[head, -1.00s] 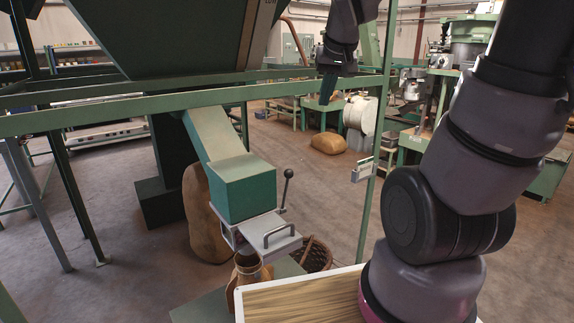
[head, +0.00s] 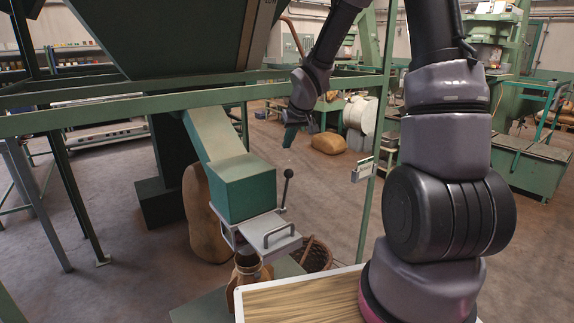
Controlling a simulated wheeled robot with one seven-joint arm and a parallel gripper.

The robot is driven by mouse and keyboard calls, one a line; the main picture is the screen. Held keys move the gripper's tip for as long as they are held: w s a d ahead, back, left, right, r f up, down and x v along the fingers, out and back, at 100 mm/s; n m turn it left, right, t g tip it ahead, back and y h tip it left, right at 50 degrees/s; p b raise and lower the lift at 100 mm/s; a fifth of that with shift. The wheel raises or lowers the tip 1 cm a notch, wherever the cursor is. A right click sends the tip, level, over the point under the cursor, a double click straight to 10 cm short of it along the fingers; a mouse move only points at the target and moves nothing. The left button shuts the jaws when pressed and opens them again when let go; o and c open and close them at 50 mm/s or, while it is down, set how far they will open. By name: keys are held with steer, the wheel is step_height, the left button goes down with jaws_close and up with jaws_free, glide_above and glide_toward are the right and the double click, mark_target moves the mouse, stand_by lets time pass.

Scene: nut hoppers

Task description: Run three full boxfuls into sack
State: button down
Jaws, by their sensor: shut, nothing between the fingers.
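The green measuring box (head: 240,190) sits at the foot of a pale sloping chute (head: 212,135) from the dark green hopper (head: 165,35). Under the box is a grey slide plate with a handle (head: 275,236). A lever with a black knob (head: 287,175) stands upright at the box's right side. Below the plate a brown sack mouth (head: 247,270) shows, its lower part cut off or hidden. My gripper (head: 289,137) is shut and empty, pointing down in the air above and behind the lever, apart from everything. The inside of the box is hidden.
A green frame rail (head: 150,108) crosses the view, with a post (head: 375,170) carrying a small metal tag or counter (head: 362,170). A full brown sack (head: 203,215) stands behind the box, a wicker basket (head: 316,255) to its right. Another sack (head: 328,144) lies far back.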

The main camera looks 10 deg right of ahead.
steer(key=x, duration=0.9)
steer(key=shift+s+d, duration=0.2)
steer(key=shift+s, duration=0.85)
steer(key=shift+s+d, duration=0.2)
steer(key=shift+s, duration=0.85)
